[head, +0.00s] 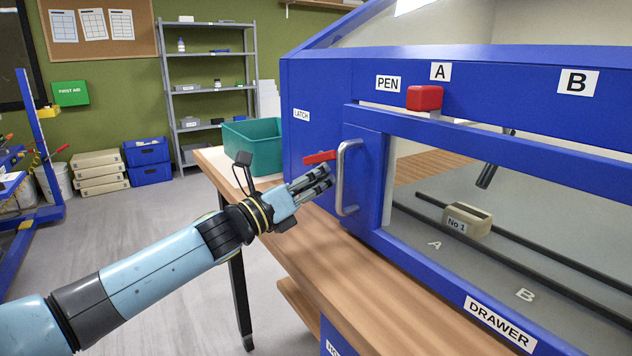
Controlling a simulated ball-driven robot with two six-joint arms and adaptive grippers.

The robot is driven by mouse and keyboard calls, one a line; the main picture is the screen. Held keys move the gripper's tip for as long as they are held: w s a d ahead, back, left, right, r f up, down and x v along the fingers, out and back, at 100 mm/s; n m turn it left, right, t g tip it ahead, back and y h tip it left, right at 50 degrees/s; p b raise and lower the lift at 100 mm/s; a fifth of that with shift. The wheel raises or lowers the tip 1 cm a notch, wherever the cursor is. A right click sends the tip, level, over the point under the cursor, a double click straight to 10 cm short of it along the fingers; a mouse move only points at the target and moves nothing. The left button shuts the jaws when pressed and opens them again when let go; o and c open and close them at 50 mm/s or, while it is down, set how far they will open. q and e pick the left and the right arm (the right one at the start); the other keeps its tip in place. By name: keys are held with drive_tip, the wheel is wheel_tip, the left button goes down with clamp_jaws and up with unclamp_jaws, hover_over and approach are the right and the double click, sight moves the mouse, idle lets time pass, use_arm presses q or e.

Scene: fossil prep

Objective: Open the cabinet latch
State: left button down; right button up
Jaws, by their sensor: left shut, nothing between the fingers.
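The blue cabinet (310,86) stands on a wooden bench at the right. Its red latch lever (319,157) sits on the side below the LATCH label and points roughly sideways to the left. A silver door handle (342,180) is just right of it. My left gripper (328,175) is shut and empty. Its fingertips are just below the latch lever and left of the handle; I cannot tell whether they touch either one. The cabinet door by the handle appears closed. My right gripper is not in view.
A teal bin (253,146) stands on the bench behind my gripper. Inside the cabinet, a beige block marked No 1 (467,220) sits by dark rails. The floor at left is mostly clear.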

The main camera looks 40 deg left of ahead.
use_arm(q)
drive_tip(key=r+n+y+p, duration=0.1)
drive_tip(key=r+n+p, duration=0.1)
drive_tip(key=n+p, duration=0.1)
drive_tip(key=a+r+n+p, duration=0.1)
drive_tip(key=r+n+p, duration=0.1)
drive_tip(key=n+p, duration=0.2)
drive_tip(key=r+n+g+y+p, duration=0.1)
drive_tip(key=r+n+p, duration=0.1)
drive_tip(key=p, duration=0.3)
drive_tip(key=shift+w+a+r+n+y, duration=0.15)
drive_tip(key=shift+w+a+n+y, duration=0.15)
drive_tip(key=shift+n, duration=0.4)
drive_tip(key=shift+w+a+r+n+p, duration=0.15)
drive_tip(key=shift+a+n+p, duration=0.15)
drive_tip(key=shift+n+p, duration=0.25)
drive_tip(key=shift+w+a+r+p, duration=0.2)
drive_tip(key=shift+a+r+p, duration=0.1)
drive_tip(key=shift+a, duration=0.3)
